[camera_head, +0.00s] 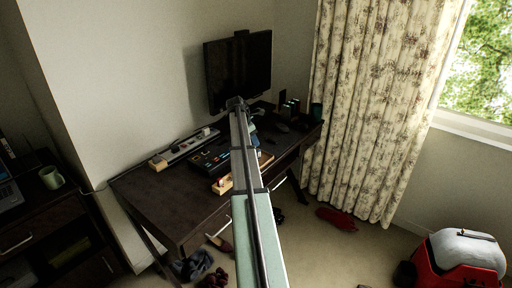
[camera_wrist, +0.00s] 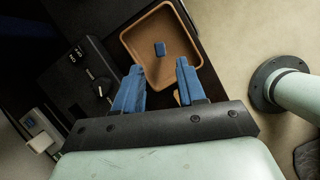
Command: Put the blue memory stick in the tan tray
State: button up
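The tan tray (camera_wrist: 180,38) shows in the wrist view, a shallow tray with rounded corners on the dark desk. A small dark blue block, which looks like the blue memory stick (camera_wrist: 160,48), lies inside it, touching neither finger. My gripper (camera_wrist: 159,68) has its two blue fingers apart with nothing held between them. Its fingertips are over the near side of the tray, short of the stick in the picture. In the head view my arm hides most of the tray and gripper, and I cannot make out the stick.
A power strip (camera_head: 185,147) runs along the wall side. A monitor (camera_head: 238,71) stands at the back.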

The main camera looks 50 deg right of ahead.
jog(key=shift+v, duration=2.6)
